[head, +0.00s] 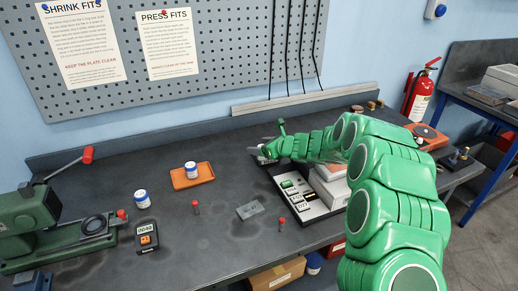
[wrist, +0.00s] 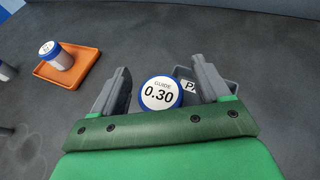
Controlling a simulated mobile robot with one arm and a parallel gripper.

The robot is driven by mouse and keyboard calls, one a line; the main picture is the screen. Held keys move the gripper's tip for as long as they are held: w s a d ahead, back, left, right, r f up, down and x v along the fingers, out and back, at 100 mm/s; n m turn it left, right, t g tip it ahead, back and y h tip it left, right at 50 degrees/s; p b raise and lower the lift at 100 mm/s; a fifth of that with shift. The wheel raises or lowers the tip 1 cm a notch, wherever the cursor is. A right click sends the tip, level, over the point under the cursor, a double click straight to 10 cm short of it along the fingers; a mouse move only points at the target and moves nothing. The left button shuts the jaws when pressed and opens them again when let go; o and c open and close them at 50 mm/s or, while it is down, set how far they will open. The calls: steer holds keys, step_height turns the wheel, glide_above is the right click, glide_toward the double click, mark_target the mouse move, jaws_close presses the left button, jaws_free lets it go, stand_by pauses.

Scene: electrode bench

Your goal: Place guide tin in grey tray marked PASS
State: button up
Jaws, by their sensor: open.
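The guide tin (wrist: 160,93), with a blue rim and a white lid reading GUIDE 0.30, is between the fingers of my gripper (wrist: 160,88) in the wrist view. The fingers are open, with a gap on each side of the tin. The grey tray (wrist: 232,76) shows behind and to the right of the tin, its PASS label partly covered, with only "PA" readable. I cannot tell whether the tin stands inside the tray or beside it. In the head view my gripper (head: 266,149) is at the back of the bench, hiding most of the tin and tray.
An orange tray (head: 207,180) holds another blue-and-white tin (head: 190,169). A further tin (head: 141,199) stands left of it. A black panel (head: 278,178) with labelled slots lies in front of my gripper. A green press (head: 40,225) stands at the left.

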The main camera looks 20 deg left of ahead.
steer(key=shift+s+d+r, duration=0.2)
steer(key=shift+d+r, duration=0.25)
steer(key=shift+d, duration=0.05)
steer(key=shift+s+d+r, duration=0.15)
steer(key=shift+d+r, duration=0.25)
steer(key=shift+d, duration=0.1)
step_height(320, 180, up, 6)
steer(key=shift+f, duration=0.2)
steer(key=shift+r, duration=0.25)
steer(key=shift+s, duration=0.1)
steer(key=s+d+r+n+g+h, duration=0.1)
steer(key=s+d+r+n, duration=0.3)
steer(key=s, duration=0.3)
steer(key=s+d+r+n+g+h, duration=0.1)
steer(key=s+d+r+n+g, duration=0.1)
steer(key=s+d+n, duration=0.45)
steer(key=s+d+r+n+g+h, duration=0.1)
steer(key=s+d+r+n, duration=0.2)
steer(key=s, duration=0.6)
steer(key=s+d+f+n+g+h, duration=0.1)
steer(key=s+d+n+h, duration=0.3)
steer(key=s+d, duration=1.1)
steer(key=s+d+f+n+g+h, duration=0.1)
steer(key=s+d+n+h, duration=0.3)
steer(key=s+d, duration=1.1)
steer(key=d+f+h, duration=0.1)
steer(key=d+h, duration=0.1)
steer(key=d, duration=0.1)
steer(key=shift+s+f, duration=0.25)
steer(key=shift+f, duration=0.1)
